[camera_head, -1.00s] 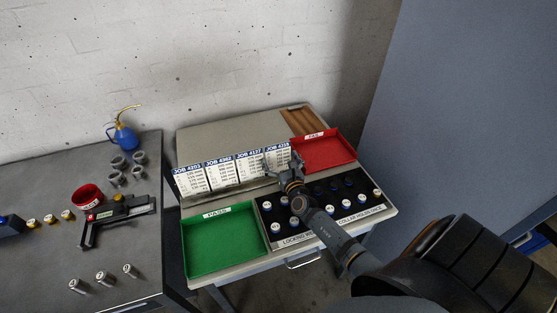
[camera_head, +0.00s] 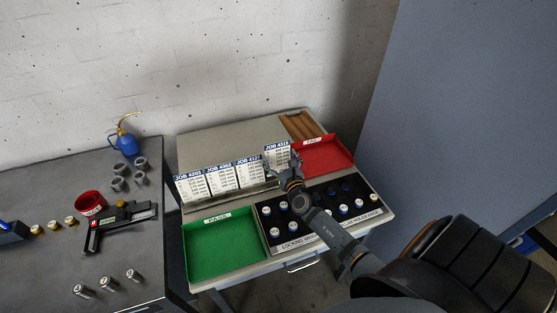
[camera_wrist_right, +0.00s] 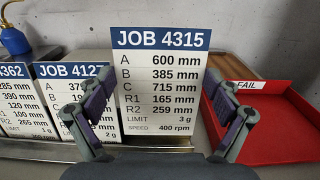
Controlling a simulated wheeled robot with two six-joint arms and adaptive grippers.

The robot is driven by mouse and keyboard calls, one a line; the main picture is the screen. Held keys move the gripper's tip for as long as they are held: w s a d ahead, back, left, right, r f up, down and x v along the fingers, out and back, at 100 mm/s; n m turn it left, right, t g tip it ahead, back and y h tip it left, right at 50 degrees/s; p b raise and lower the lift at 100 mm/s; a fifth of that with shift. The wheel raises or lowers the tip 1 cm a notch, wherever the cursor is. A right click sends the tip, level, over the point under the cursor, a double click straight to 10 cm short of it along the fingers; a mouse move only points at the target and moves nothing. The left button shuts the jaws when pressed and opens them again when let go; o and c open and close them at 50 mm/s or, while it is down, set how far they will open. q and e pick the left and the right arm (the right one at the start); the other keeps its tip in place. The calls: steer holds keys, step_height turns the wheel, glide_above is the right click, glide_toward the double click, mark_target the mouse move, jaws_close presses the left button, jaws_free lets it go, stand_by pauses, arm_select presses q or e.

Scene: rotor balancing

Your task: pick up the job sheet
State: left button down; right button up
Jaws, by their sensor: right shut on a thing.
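The JOB 4315 sheet (camera_head: 277,150) is a white card with a blue header, at the right end of a row of job sheets. It stands upright and sits higher than its neighbours. My right gripper (camera_head: 283,164) is shut on it. In the right wrist view, the fingers (camera_wrist_right: 166,108) are at the left and right edges of the JOB 4315 sheet (camera_wrist_right: 160,75), and its printed lines face me. The JOB 4127 sheet (camera_head: 249,173), JOB 4362 sheet (camera_head: 221,179) and JOB 4203 sheet (camera_head: 190,186) stand in the rack to its left. My left gripper is out of view.
A red FAIL tray (camera_head: 325,157) lies close to the right of the gripper. A green PASS tray (camera_head: 222,248) is at the front left. A black collar holder (camera_head: 318,190) lies under my right arm. The left bench (camera_head: 50,175) carries a blue oil can (camera_head: 126,144) and metal parts.

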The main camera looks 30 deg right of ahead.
steer(key=s+d+r+p, duration=0.3)
steer(key=s+r, duration=0.6)
steer(key=s, duration=0.4)
steer(key=shift+d+r, duration=0.15)
steer(key=shift+d, duration=0.75)
